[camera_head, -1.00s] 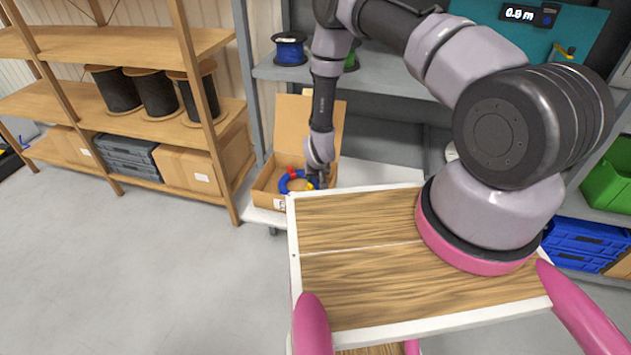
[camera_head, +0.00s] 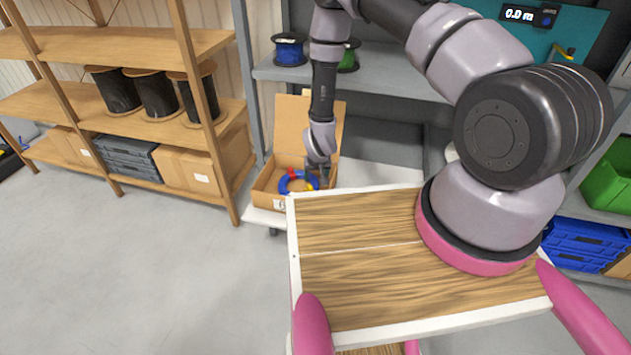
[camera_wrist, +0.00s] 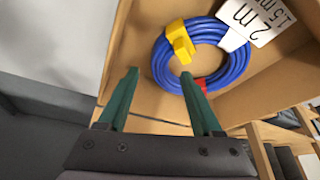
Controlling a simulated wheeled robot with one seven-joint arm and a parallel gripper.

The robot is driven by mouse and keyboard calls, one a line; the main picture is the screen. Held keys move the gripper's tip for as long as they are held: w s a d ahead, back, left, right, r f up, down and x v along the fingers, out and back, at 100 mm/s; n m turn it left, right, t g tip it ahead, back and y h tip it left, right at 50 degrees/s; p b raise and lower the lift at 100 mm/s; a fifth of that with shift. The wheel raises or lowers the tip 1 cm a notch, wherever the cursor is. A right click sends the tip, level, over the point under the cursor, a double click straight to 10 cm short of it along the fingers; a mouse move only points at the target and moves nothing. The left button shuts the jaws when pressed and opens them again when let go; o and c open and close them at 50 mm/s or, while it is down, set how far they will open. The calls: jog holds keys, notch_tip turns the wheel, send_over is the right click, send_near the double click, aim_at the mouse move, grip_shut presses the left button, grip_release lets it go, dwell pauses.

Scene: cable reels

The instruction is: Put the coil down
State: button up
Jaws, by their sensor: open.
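The blue coil (camera_wrist: 213,68) lies in an open cardboard box (camera_wrist: 135,55), in the wrist view. It has a yellow clip, a red band and a white tag reading "2 m". My gripper (camera_wrist: 160,80) is open, its two green fingers apart. The right fingertip overlaps the coil's near edge in the picture; the left one is clear of it. I cannot tell if they touch. In the head view the coil (camera_head: 287,183) shows in the box (camera_head: 264,196), partly hidden by my gripper (camera_head: 316,178) just above it.
The box stands on a pale bench (camera_head: 385,178) below a grey shelf with a blue reel (camera_head: 289,50) and a green reel (camera_head: 350,56). A wooden rack (camera_head: 130,130) with black reels stands left. The floor (camera_head: 140,270) in front is clear.

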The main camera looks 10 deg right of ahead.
jog(key=d+r+m+t+y, duration=0.1)
jog(key=d+r, duration=0.2)
jog(key=r, duration=1.8)
jog(key=d+r+m+y, duration=0.1)
jog(key=d+r, duration=0.1)
jog(key=r, duration=1.9)
jog(key=s+d+f+v, duration=0.1)
jog(key=d+v, duration=0.1)
jog(key=v, duration=1.5)
jog(key=s+d+r+m+t, duration=0.1)
jog(key=s+d+r, duration=0.1)
jog(key=s+r, duration=0.2)
jog(key=s+d+r+m, duration=0.1)
jog(key=s+d+r, duration=0.2)
jog(key=s, duration=0.8)
jog(key=shift+s+r+t, duration=0.15)
jog(key=shift+r+t, duration=0.25)
jog(key=shift+r, duration=0.3)
